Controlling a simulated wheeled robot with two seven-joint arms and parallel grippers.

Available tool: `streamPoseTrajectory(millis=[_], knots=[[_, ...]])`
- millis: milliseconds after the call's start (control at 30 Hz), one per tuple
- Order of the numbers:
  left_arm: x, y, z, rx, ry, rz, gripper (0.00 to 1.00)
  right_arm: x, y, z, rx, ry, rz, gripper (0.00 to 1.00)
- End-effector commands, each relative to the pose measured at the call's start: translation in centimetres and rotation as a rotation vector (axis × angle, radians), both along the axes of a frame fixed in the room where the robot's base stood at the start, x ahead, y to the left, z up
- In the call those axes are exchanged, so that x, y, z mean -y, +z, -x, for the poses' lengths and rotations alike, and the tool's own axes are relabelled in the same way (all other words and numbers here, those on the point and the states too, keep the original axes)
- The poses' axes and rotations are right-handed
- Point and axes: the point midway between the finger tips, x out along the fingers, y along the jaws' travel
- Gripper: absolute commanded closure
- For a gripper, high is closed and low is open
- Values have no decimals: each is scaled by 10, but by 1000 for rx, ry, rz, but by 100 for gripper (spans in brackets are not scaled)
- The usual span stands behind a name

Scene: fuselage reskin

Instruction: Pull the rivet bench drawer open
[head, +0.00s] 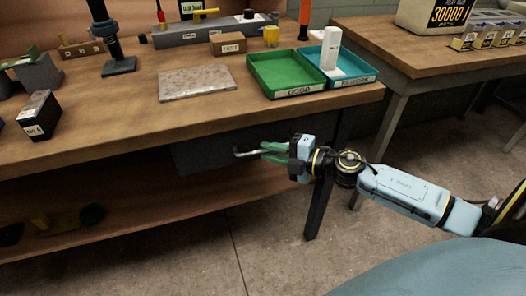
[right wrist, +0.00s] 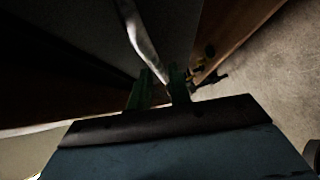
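The rivet bench drawer (head: 205,153) is a dark grey box front under the bench top, in shadow. Its pale bar handle (head: 243,153) sticks out from the front. My right gripper (head: 266,151) is at the right part of this handle, with its green fingers pointing left. In the right wrist view the pale handle (right wrist: 143,35) runs down to the gap between the two green fingers (right wrist: 160,88). A gap shows between the fingers, so they look open around the handle; firm contact is not visible. My left gripper is not in view.
The wooden bench top (head: 130,115) holds a green tray (head: 285,72), a blue tray (head: 350,75), a speckled plate (head: 196,82) and small boxes. A lower shelf (head: 150,205) runs below. The floor in front is clear.

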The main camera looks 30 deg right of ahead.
Motion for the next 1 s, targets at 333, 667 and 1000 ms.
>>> streamPoseTrajectory(millis=[333,667,1000], knots=[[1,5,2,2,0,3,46,-13,-4,-21,0,0,0,80],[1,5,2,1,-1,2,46,-13,-4,-21,-1,0,1,86],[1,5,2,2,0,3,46,-13,-4,-21,-1,0,1,100]])
